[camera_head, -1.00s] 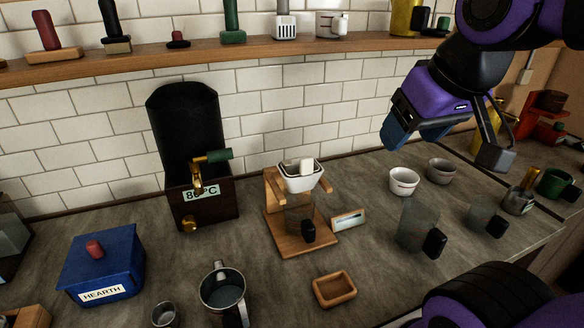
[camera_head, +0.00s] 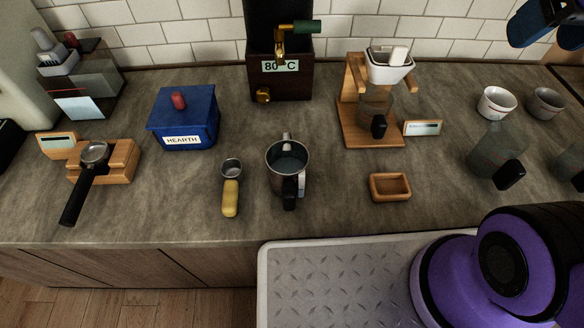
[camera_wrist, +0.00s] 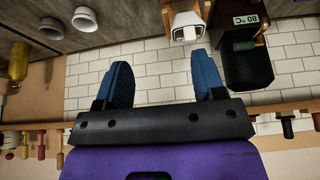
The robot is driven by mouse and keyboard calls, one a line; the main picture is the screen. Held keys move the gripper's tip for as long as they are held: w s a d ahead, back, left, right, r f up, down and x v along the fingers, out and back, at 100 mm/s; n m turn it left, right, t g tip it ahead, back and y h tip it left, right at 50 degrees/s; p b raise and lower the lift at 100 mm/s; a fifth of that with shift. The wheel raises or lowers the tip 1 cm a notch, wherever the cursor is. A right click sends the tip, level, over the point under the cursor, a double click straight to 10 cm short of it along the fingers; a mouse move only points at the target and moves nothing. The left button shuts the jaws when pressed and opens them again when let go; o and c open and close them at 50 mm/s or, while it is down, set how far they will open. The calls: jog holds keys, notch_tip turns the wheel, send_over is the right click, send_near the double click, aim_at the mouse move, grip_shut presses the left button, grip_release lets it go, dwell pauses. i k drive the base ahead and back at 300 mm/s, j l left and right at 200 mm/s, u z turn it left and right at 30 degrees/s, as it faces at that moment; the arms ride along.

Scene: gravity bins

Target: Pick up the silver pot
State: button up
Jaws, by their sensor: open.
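The silver pot (camera_head: 287,165) is a metal jug with a black handle on its near side and liquid inside. It stands upright on the grey counter, near the middle of the head view. My gripper (camera_head: 555,28) is at the top right corner of the head view, partly cut off, far to the right of the pot and above the counter. In the wrist view my gripper (camera_wrist: 163,78) has its two blue fingers wide apart with nothing between them. The pot does not show in the wrist view.
Beside the pot are a yellow-handled scoop (camera_head: 231,188) and a wooden tray (camera_head: 390,187). Behind stand a water dispenser (camera_head: 282,70) and a wooden dripper stand (camera_head: 372,132). A blue box (camera_head: 185,118) is at left. Glass jugs (camera_head: 497,152) and bowls (camera_head: 497,102) are at right.

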aim_at(287, 159)
jog(key=k+z, duration=0.15)
jog(key=k, duration=0.5)
jog(key=z, duration=1.7)
jog(key=k+j+z, duration=0.2)
jog(key=k+j, duration=0.4)
jog(key=k+j+z, duration=0.2)
jog(key=k+j, duration=0.25)
jog(key=k, duration=0.15)
jog(key=k+j, duration=0.5)
jog(key=k, duration=0.15)
